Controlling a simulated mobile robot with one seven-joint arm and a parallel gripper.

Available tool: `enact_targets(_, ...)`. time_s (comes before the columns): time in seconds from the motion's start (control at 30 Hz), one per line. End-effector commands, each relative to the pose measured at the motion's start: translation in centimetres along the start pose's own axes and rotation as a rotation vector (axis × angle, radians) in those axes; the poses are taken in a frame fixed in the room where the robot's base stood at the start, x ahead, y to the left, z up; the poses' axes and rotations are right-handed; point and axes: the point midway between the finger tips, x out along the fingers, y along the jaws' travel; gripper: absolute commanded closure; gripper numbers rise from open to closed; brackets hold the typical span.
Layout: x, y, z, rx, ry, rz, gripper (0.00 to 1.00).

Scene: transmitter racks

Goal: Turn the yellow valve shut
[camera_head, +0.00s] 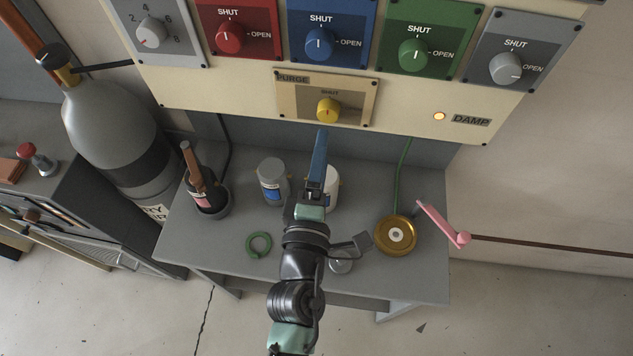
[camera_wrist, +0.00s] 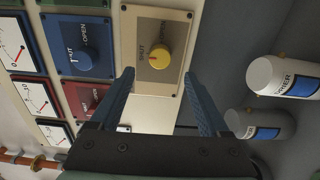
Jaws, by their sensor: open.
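The yellow valve (camera_head: 328,109) is a round knob on a tan plate marked PURGE, low on the cream panel. The wrist view shows the yellow knob (camera_wrist: 160,56) with SHUT to its left and OPEN above it. I cannot tell for sure which way its pointer faces. My gripper (camera_head: 321,134) is just below the knob in the head view. In the wrist view my gripper (camera_wrist: 159,73) has its two blue fingers wide apart, with the knob seen between and beyond the tips. The fingers are empty and appear apart from the knob.
Red (camera_head: 229,36), blue (camera_head: 319,43), green (camera_head: 414,54) and grey (camera_head: 505,68) knobs sit above. An amber lamp (camera_head: 439,116) glows at right. A gas cylinder (camera_head: 112,135) stands left.

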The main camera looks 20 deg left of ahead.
Motion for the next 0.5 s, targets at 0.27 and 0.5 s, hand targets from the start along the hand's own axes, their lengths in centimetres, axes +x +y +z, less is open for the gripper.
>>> enact_targets(0.27, -4.1, -0.3, 0.0, -0.001, 0.0, -0.002, 0.2)
enact_targets(0.5, -5.2, 0.0, 0.0, -0.001, 0.0, 0.0, 0.2)
